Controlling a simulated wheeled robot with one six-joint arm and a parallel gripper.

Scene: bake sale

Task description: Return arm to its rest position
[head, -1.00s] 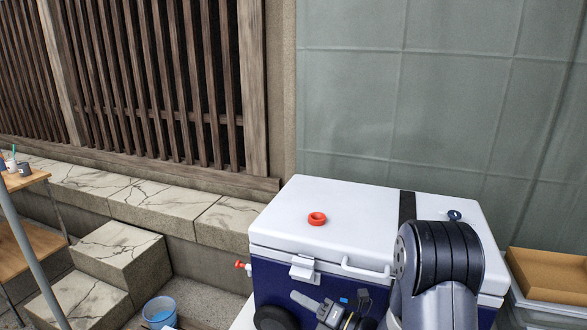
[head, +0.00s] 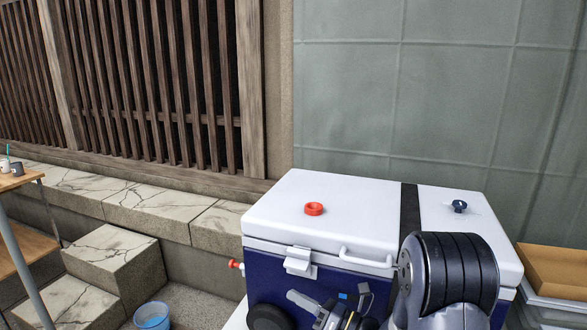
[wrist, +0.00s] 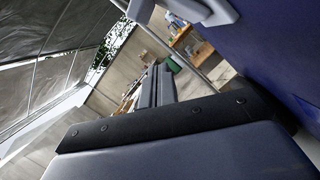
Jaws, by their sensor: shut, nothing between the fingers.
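My gripper (wrist: 160,86) shows in the wrist view with its two dark fingers together and nothing between them. In the head view my arm is folded low at the bottom right, in front of the cooler (head: 320,235). The wrist parts show low against the cooler's blue front, and the fingertips are hard to make out there. In the wrist view the cooler's blue wall (wrist: 270,50) fills the right side, close to the gripper, with a pale fitting at the top. I cannot tell whether anything touches.
A cardboard box (head: 555,268) on a pale bin stands at right. A blue bucket (head: 152,316) is on the ground by the stone steps (head: 110,255). A wooden table (head: 18,182) stands at left.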

